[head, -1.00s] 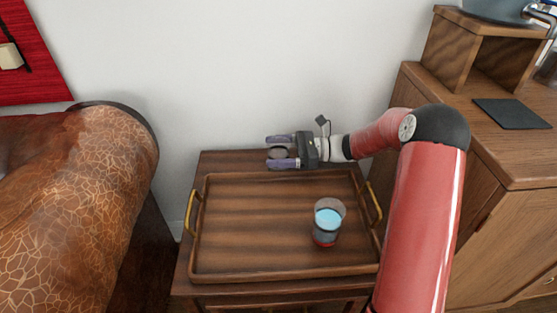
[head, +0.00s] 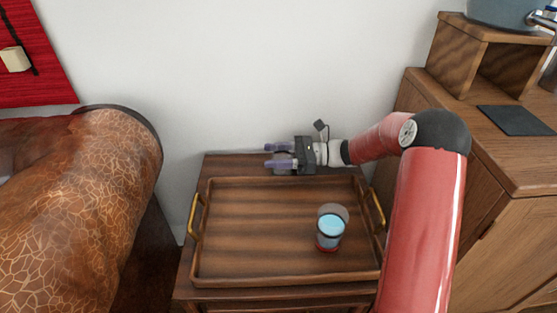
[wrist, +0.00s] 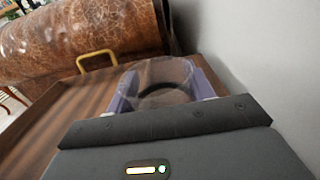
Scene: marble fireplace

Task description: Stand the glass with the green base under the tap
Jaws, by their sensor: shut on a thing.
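My gripper (head: 280,156) is at the back of the wooden tray, near the wall, with its purple fingers shut on a clear glass (wrist: 158,75). The glass looks upright and its rim shows in the wrist view. Its base is hidden, so I cannot see a green colour, nor tell whether it touches the surface below. A metal tap (head: 541,18) shows at the top right edge, on a blue-grey vessel (head: 500,12) above the cabinet, partly cut off by the frame.
Another glass (head: 331,225), with a red base and blue liquid, stands at the tray's right. The tray (head: 285,281) has brass handles. A wooden stand (head: 478,32) and a black mat (head: 514,120) are on the cabinet (head: 470,150). A brown patterned sofa (head: 70,210) is left.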

